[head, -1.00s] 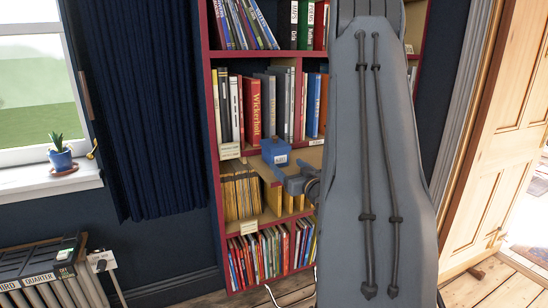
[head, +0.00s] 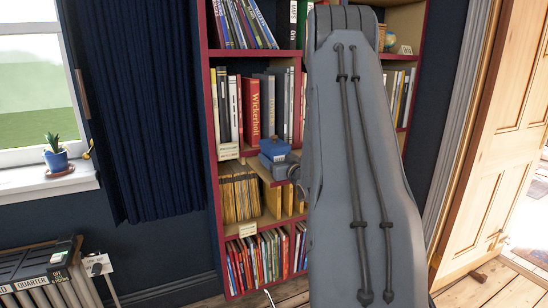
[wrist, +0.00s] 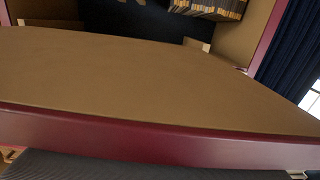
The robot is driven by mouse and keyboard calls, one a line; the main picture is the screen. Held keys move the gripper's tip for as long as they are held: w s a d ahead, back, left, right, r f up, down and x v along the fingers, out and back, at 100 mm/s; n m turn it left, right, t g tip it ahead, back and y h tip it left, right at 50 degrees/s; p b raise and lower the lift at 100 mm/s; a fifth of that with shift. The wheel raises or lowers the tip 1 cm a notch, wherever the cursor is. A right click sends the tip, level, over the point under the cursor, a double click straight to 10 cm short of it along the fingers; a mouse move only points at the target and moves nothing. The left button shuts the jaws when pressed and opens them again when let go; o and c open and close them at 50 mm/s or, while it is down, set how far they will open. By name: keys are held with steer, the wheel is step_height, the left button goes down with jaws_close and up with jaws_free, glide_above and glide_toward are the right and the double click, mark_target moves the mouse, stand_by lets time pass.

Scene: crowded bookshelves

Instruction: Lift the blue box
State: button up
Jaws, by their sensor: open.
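The blue box (head: 274,147) stands near the front edge of the middle shelf in the head view, in front of the books. My gripper (head: 273,165) is open and right at the box, with its grey jaws covering the box's lower part. I cannot tell whether the jaws touch the box or sit around it. The box does not show in the wrist view.
The red-edged bookcase (head: 213,115) holds several rows of books, including a red one (head: 252,112) behind the box. A bare brown shelf board (wrist: 150,75) fills the wrist view. A dark curtain (head: 130,110) hangs to the left. My arm hides the right shelves.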

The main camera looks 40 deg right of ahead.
steer(key=c, duration=0.8)
steer(key=shift+r, duration=0.15)
steer(key=shift+r+p, duration=0.5)
steer(key=shift+r, duration=0.15)
steer(key=shift+p+v, duration=1.7)
steer(key=shift+v, duration=5.3)
steer(key=shift+d, duration=0.1)
